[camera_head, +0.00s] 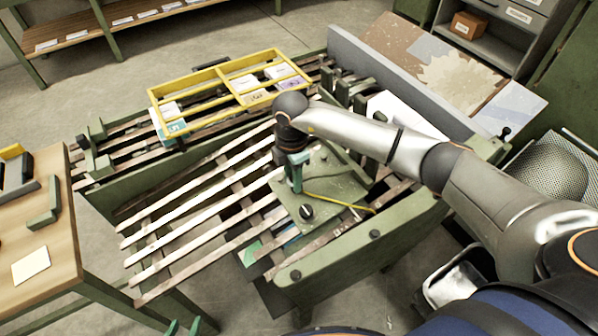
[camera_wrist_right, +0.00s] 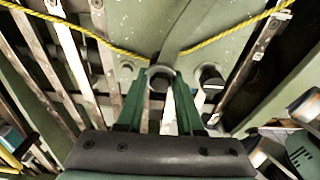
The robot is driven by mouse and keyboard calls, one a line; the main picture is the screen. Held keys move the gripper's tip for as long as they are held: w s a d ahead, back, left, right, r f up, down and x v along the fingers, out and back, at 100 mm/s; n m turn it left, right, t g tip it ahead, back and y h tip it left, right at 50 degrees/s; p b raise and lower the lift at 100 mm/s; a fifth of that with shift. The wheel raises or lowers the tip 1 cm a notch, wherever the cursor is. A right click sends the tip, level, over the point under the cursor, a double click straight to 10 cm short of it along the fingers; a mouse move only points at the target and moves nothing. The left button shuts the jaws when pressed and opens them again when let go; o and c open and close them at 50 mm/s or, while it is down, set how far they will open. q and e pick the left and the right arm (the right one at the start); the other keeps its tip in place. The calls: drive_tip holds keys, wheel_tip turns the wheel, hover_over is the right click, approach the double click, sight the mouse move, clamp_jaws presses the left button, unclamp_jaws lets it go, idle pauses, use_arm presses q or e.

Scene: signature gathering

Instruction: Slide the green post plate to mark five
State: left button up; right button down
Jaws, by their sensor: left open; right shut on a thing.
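The green post plate (camera_head: 335,172) lies on the slatted green-framed bench, toward its right end. It has a black knob (camera_head: 306,211) at its near corner, and a yellow cord lies across it. My right gripper (camera_head: 297,180) points down at the plate's left part and is shut on its post. In the right wrist view the green fingers (camera_wrist_right: 160,90) close around the round post top (camera_wrist_right: 160,74), with the plate (camera_wrist_right: 150,25) beyond. My left gripper (camera_head: 184,328) shows only as green fingertips at the bottom edge, apart from the plate. I cannot read any mark numbers.
A yellow divided tray (camera_head: 157,103) with cards sits at the back of the bench. A grey rail (camera_head: 400,85) bounds the bench at the back right. A wooden table (camera_head: 60,240) stands at the left. Bare slats (camera_head: 180,215) extend left of the plate.

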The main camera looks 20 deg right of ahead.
drive_tip(key=c, duration=0.6)
unclamp_jaws()
drive_tip(key=shift+o, duration=0.3)
drive_tip(key=shift+r, duration=0.15)
wheel_tip(320, 180, up, 12)
drive_tip(key=shift+r+p, duration=0.15)
drive_tip(key=shift+p, duration=0.15)
drive_tip(key=shift+s, duration=0.1)
